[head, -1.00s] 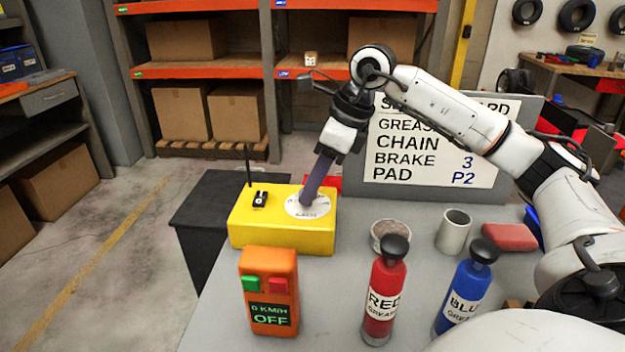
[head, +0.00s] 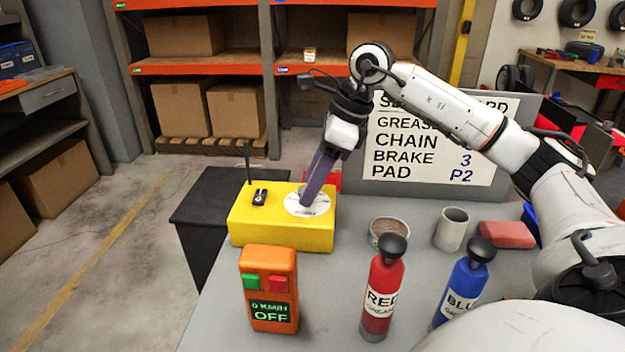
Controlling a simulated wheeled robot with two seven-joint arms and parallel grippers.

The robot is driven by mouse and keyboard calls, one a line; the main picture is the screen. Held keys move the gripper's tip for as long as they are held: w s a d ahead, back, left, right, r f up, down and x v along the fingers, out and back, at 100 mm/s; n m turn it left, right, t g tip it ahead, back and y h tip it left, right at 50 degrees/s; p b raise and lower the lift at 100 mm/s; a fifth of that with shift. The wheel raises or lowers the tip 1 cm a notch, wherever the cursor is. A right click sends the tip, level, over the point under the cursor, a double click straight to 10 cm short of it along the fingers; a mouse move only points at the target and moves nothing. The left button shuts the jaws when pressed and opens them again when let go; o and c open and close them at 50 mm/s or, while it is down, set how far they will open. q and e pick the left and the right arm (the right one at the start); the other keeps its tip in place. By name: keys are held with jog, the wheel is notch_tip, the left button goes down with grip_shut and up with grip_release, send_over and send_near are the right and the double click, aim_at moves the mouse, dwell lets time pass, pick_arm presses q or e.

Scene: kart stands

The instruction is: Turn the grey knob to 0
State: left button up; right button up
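The yellow box (head: 270,233) stands at the left back of the grey table, with a round white dial plate (head: 296,207) on its top. My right gripper (head: 313,196) points down at the dial plate, its long purple-grey fingers reaching the plate's middle. The grey knob is hidden behind the fingers, so its setting and any hold on it do not show. The fingers look close together, but I cannot tell whether they are shut on the knob. My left gripper is not in view.
A small black switch (head: 260,197) and an antenna are on the box. An orange control unit (head: 268,262) reads "0 KM/H OFF". Red (head: 382,285) and blue (head: 463,285) grease bottles stand at the front. A board (head: 440,140), a cup (head: 451,229) and a red block (head: 507,234) stand behind.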

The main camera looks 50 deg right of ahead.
jog(key=p+v, duration=0.1)
jog(key=v, duration=0.9)
jog(key=shift+r, duration=0.2)
dwell(0.5)
